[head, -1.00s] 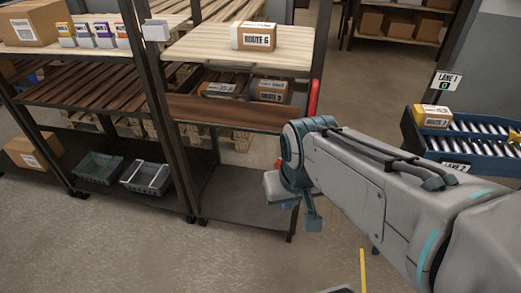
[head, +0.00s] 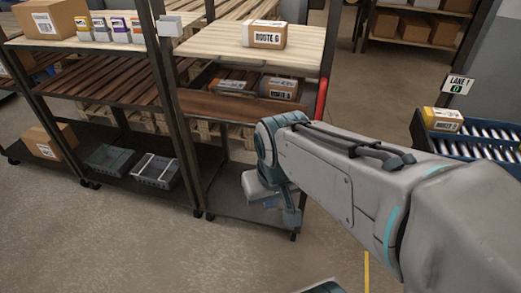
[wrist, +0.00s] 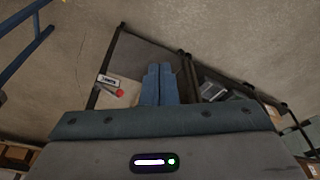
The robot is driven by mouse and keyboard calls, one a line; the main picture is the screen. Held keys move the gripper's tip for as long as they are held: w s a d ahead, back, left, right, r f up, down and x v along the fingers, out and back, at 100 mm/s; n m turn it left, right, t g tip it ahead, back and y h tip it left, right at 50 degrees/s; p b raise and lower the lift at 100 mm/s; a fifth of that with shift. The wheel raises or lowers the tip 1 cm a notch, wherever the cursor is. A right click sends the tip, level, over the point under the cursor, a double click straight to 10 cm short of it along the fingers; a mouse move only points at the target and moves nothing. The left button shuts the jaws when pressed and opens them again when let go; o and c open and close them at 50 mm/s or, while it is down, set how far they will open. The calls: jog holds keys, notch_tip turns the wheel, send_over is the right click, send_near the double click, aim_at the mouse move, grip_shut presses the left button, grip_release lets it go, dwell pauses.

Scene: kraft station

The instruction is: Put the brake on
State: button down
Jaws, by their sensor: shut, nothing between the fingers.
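My gripper (wrist: 158,85) is shut and empty, its two blue fingers side by side in the wrist view. A small lever with a red tip (wrist: 119,92) shows just left of the fingers, apart from them in the picture, beside a white label (wrist: 108,80) too small to read surely. They are at the frame of a wheeled shelf cart (head: 250,106); I cannot tell whether the lever is the brake or how it is set. In the head view my arm's end hangs in front of the cart's lower right side and hides part of it. A red upright handle (head: 321,98) is on the cart's right post.
A ROUTE 6 box (head: 264,33) stands on the cart's top shelf. A second rack (head: 95,95) with grey bins (head: 155,170) adjoins on the left. A blue roller conveyor (head: 470,143) stands at the right. The floor in front is clear.

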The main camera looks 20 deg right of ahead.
jog(key=w+d+f+n+g+h+b, duration=0.2)
jog(key=w+d+f+g+h+b, duration=0.35)
jog(key=f, duration=0.75)
jog(key=w+d+f+n+g+h+b, duration=0.2)
jog(key=w+d+f+h+b, duration=0.5)
jog(key=f, duration=0.6)
jog(key=w+a+f+n+t+h+b, duration=0.2)
jog(key=w+f+n+t+h+b, duration=0.1)
jog(key=w+f+n+t, duration=0.4)
jog(key=w+a+f+n+t+h+b, duration=0.2)
jog(key=w+f+n+t, duration=0.5)
jog(key=t, duration=0.5)
jog(key=shift+w+a+f+n+h+b, duration=0.3)
jog(key=shift+w+a+h+b, duration=0.15)
jog(key=shift+w+h, duration=0.5)
jog(key=shift+w+d, duration=0.15)
jog(key=s+r+b+x, duration=0.1)
jog(key=s+r+x, duration=0.1)
jog(key=x, duration=1)
jog(key=shift+d+r, duration=0.15)
jog(key=shift+r, duration=0.15)
